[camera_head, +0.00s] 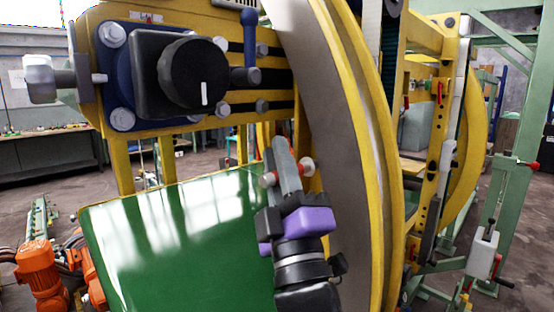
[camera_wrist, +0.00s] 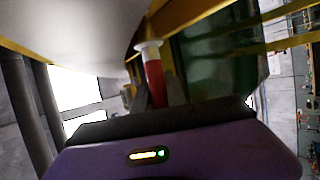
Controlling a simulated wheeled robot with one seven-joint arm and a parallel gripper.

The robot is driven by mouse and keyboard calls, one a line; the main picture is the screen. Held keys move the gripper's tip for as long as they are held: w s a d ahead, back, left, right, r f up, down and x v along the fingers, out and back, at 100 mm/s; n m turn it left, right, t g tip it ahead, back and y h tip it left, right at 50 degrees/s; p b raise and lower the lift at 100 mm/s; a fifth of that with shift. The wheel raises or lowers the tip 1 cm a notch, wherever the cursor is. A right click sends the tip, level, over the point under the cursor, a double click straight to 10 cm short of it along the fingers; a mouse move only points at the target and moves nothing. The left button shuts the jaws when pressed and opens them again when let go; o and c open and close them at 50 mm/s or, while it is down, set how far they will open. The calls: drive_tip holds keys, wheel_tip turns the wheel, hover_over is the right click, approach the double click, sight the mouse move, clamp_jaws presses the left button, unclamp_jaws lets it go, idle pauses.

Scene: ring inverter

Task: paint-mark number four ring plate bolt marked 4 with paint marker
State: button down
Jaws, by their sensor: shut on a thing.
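My gripper (camera_head: 281,150), with purple housing, is in front of the ring's inner grey face and above the right edge of a green panel. It is shut on the paint marker, which shows red and white on the right of the fingers (camera_head: 307,165). The wrist view shows the marker's red body (camera_wrist: 154,75) between the fingers, its white end pointing away near yellow framework. The big yellow ring (camera_head: 338,100) curves close on the right. I cannot make out a bolt marked 4. Several grey bolts (camera_head: 111,34) sit around a blue plate (camera_head: 122,70); no number is readable there.
A black rotary knob (camera_head: 195,75) and a blue-handled lever (camera_head: 250,40) stick out of the yellow frame upper left. The glossy green panel (camera_head: 170,240) slopes below. Orange motors (camera_head: 42,268) stand lower left. A green post (camera_head: 500,170) stands right.

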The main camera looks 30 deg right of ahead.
drive_tip(key=shift+s+a+b, duration=0.25)
drive_tip(key=shift+a+b, duration=0.2)
drive_tip(key=shift+a, duration=0.35)
drive_tip(key=shift+s+a+b, duration=0.25)
drive_tip(key=shift+a+b, duration=0.15)
drive_tip(key=shift+a, duration=0.4)
drive_tip(key=shift+s+a+b, duration=0.25)
drive_tip(key=shift+a+b, duration=0.2)
drive_tip(key=shift+a, duration=0.35)
